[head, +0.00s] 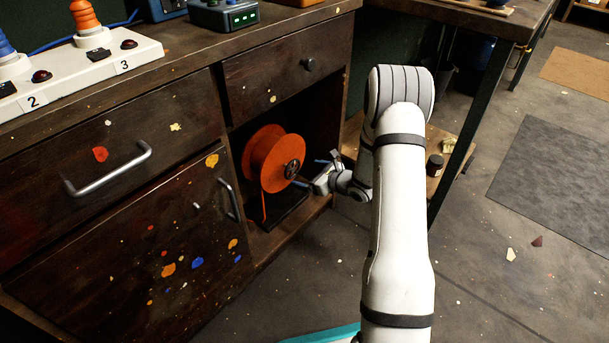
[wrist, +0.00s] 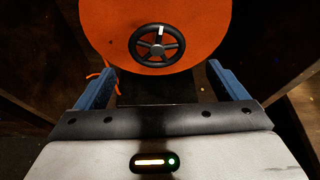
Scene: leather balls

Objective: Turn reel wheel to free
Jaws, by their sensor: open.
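The orange reel (head: 266,160) stands in the open cubby of the wooden cabinet, with an orange strand hanging from it. Its small dark wheel (head: 292,170) faces my gripper. In the wrist view the wheel (wrist: 157,57) is a black spoked ring with a white mark at its top, in front of the orange reel face (wrist: 100,25). My gripper (head: 318,175) is at the cubby's opening, close to the wheel. In the wrist view its blue fingers (wrist: 158,82) are spread wide to either side below the wheel, and nothing is between them.
Cubby walls rise close on both sides of my gripper. A drawer (head: 290,75) is above, and a cabinet door with a handle (head: 229,199) is at left. A white switch strip (head: 100,60) lies on top. A table leg (head: 465,125) and a small dark jar (head: 434,165) are at right.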

